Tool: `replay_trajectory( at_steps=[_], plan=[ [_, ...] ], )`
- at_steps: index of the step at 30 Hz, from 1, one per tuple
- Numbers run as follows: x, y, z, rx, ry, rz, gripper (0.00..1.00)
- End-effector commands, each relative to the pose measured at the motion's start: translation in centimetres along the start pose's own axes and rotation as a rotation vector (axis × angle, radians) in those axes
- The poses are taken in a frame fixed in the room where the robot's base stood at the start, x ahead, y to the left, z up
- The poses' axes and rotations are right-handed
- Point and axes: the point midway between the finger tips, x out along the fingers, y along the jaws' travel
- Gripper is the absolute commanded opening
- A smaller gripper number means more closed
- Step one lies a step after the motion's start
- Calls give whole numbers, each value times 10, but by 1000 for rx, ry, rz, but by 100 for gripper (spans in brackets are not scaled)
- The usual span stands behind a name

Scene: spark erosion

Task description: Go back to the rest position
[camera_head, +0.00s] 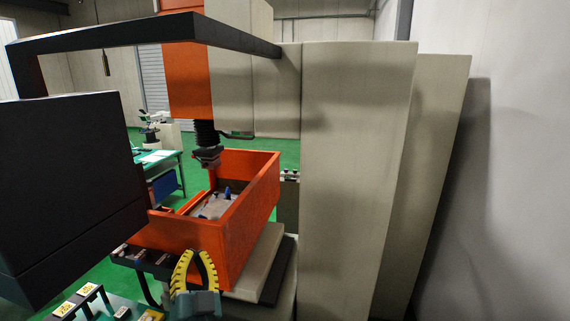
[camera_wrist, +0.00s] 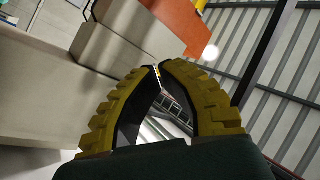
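My gripper (camera_head: 195,252) has two yellow ribbed fingers and shows at the bottom middle of the head view, in front of the orange tank. In the wrist view my gripper (camera_wrist: 158,68) points up toward the ceiling. Its fingertips come close together, with only a thin gap and nothing seen held between them. The orange tank (camera_head: 245,225) of the erosion machine stands behind it, with pale and blue items inside. The machine head (camera_head: 207,155) hangs over the tank. No marker of a rest position shows.
A black cabinet (camera_head: 70,180) with an overhead arm (camera_head: 140,30) fills the left. Tall beige machine panels (camera_head: 355,170) and a grey wall (camera_head: 520,170) close off the right. A bench with yellow warning labels (camera_head: 85,291) lies at bottom left. Green floor (camera_head: 285,152) shows behind.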

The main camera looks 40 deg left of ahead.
Motion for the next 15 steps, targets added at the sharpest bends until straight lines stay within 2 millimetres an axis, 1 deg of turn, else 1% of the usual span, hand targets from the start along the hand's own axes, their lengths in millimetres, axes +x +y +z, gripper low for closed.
replay_trajectory(
  at_steps=[1, 2, 3, 5, 6, 8, 9, 11, 12, 14, 15],
  plan=[
    [-12, 20, -41, -80, 29, 39, 0],
    [-20, 30, -63, -128, 39, 64, 0],
    [-32, 42, -92, -194, 52, 102, 0],
    [-53, 59, -135, -288, 72, 166, 0],
    [-70, 69, -163, -348, 85, 214, 0],
    [-98, 82, -203, -435, 102, 294, 0],
    [-119, 89, -229, -490, 114, 351, 0],
    [-152, 97, -266, -569, 133, 443, 0],
    [-177, 100, -290, -618, 146, 509, 0],
    [-215, 102, -323, -685, 166, 610, 0],
    [-240, 101, -342, -724, 179, 678, 0]
  ],
)
